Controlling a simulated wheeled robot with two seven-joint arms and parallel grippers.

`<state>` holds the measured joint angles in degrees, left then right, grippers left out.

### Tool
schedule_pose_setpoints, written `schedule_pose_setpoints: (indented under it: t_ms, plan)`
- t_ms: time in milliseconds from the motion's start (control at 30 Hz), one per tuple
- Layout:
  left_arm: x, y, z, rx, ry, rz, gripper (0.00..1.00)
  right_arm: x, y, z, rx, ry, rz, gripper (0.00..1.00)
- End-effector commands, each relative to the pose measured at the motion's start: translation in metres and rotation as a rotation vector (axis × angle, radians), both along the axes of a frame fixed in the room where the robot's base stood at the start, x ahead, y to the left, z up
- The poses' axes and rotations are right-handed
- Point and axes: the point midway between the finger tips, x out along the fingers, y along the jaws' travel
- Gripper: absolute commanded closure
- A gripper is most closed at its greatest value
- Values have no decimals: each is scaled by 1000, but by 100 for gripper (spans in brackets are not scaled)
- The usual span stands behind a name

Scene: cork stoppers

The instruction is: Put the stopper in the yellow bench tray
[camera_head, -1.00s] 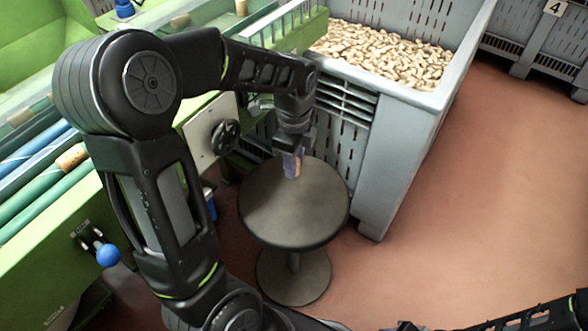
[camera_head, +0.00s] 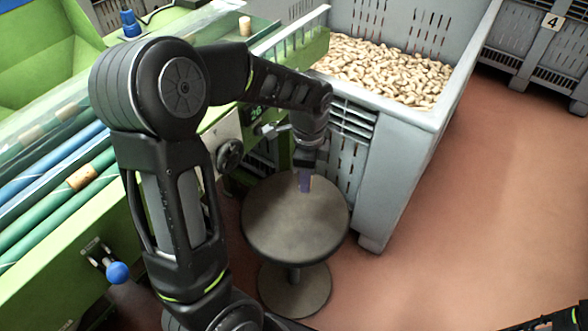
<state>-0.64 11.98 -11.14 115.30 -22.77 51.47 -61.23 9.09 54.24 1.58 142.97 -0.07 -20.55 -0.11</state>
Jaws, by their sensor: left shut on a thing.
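My left gripper (camera_head: 305,180) points down just above the round dark stool top (camera_head: 290,225), near its far edge. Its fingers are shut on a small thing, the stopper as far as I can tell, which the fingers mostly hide. Only a narrow purple-blue piece shows at the tips. No yellow bench tray is in view. My right gripper is out of view; only a bit of that arm shows at the lower right corner.
A grey crate (camera_head: 400,150) full of corks stands right behind the stool. A green machine (camera_head: 60,290) with colored rollers and loose corks (camera_head: 82,177) fills the left. The red-brown floor (camera_head: 490,210) at right is clear.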

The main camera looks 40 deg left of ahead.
Motion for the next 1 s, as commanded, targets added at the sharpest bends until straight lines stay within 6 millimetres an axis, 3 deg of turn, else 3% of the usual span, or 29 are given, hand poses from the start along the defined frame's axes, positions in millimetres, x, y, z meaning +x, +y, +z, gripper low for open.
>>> schedule_pose_setpoints:
  t_ms: [33,200,433,633,1000]
  plan:
    - [5,-8,14,1,6,72,100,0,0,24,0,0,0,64]
    - [25,-40,23,5,4,434,100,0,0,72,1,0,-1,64]
    - [41,-83,23,2,1,905,100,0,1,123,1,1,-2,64]
    - [45,-101,17,-2,-1,1110,100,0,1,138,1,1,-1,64]
    - [45,-103,14,-4,-2,1138,100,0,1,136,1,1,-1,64]
